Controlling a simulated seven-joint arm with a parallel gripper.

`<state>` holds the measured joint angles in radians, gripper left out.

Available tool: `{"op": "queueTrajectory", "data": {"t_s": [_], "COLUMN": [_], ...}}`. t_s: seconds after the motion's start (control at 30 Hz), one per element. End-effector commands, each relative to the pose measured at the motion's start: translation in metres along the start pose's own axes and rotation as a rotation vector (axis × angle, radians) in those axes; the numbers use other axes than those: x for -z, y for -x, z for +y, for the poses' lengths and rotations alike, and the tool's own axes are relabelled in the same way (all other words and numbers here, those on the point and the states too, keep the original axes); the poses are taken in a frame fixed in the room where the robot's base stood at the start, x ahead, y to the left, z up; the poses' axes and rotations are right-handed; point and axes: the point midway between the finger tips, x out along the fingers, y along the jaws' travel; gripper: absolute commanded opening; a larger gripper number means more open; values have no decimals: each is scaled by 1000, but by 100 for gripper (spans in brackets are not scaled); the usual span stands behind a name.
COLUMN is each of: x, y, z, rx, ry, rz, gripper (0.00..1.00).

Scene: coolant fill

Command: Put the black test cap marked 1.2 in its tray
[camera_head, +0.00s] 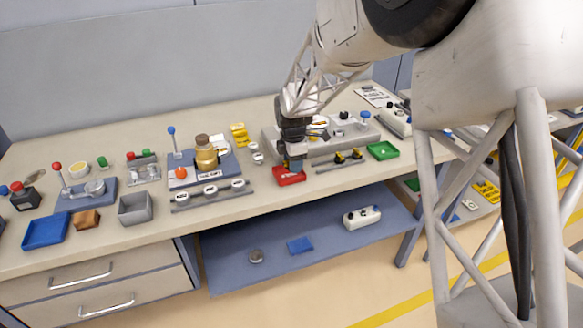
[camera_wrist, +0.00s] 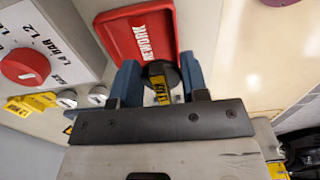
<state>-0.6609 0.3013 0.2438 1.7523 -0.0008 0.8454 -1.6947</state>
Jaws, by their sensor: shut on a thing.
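My gripper (camera_wrist: 160,78) is shut on a black cap (camera_wrist: 159,86) with a yellow label, held between its blue fingers; the label is too small to read surely. A red tray (camera_wrist: 138,36) marked REWORK lies just beyond the cap in the wrist view, and the cap overlaps its near edge there. Whether they touch I cannot tell. In the head view my gripper (camera_head: 292,160) is right over the red tray (camera_head: 290,177), near the bench's front edge, and the held cap is hidden.
A rack (camera_head: 338,163) with black and yellow caps stands right of the red tray, then a green tray (camera_head: 382,150). A grey panel with a red knob (camera_wrist: 25,66) is at the left of the wrist view. A rail (camera_head: 211,195) with white-labelled pieces is left of the red tray.

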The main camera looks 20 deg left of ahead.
Motion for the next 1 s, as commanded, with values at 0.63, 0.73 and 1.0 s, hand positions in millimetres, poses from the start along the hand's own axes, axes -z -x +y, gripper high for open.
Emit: {"op": "queueTrajectory", "data": {"t_s": [0.63,0.73,1.0], "x": [-3,-3,-3], "y": [-2,-6,-32], "z": [21,21,21], "rx": [0,1,0], "ry": [0,0,0], "rz": [0,0,0], "gripper": [23,23,23]}}
